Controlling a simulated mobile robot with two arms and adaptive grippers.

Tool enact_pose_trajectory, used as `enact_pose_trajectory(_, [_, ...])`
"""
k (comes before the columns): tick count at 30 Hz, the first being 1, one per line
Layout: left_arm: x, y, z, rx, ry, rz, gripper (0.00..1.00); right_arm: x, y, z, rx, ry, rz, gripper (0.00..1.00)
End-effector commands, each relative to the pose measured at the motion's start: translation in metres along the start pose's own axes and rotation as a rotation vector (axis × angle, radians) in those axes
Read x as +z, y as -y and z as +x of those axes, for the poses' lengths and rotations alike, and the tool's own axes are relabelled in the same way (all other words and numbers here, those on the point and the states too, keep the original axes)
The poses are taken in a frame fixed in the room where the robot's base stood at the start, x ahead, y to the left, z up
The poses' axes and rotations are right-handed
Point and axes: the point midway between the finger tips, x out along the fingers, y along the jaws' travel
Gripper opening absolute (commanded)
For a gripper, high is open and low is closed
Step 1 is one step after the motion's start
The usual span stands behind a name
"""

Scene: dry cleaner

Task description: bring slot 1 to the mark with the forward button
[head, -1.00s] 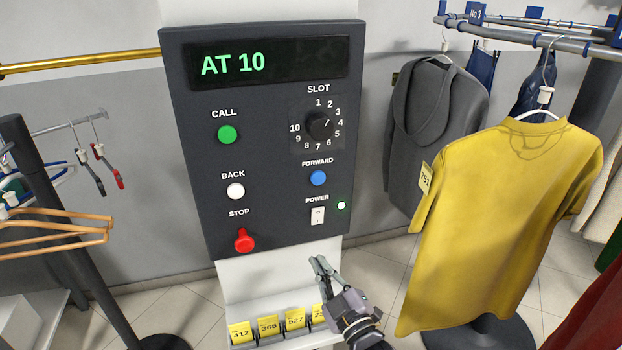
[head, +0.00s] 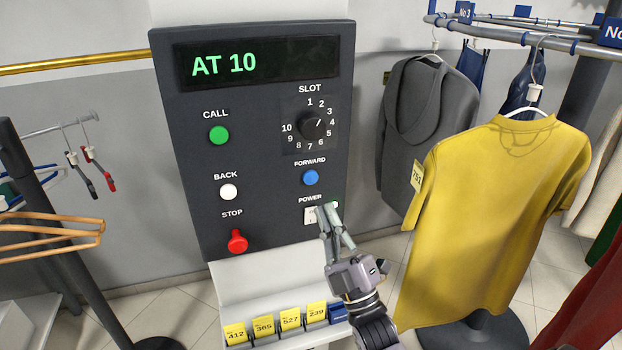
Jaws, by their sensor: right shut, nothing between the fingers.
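The dark control panel (head: 265,215) faces me, with a display (head: 255,63) reading "AT 10" in green. The blue forward button (head: 310,178) is on its right side, below the slot dial (head: 311,128), whose pointer is toward the upper right, around 3 or 4. My right gripper (head: 328,208) is shut and empty. Its fingertips show just below the forward button, over the power switch (head: 310,216), which they partly cover. I cannot tell whether they touch the panel. No slot mark is clearly visible. My left gripper is not in view.
The green call button (head: 219,135), white back button (head: 228,192) and red stop button (head: 237,241) are on the panel's left. Numbered yellow tags (head: 264,329) stand on the ledge below. A yellow shirt (head: 490,220) and a grey garment (head: 425,130) hang at right.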

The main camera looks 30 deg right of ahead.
Motion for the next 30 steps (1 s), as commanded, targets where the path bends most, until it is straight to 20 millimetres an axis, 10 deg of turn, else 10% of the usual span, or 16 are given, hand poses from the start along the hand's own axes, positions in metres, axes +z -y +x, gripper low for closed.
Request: enact_pose_trajectory(30, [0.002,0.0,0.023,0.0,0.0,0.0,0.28,0.043,0.043,0.059,-0.001,0.0,0.001,0.0])
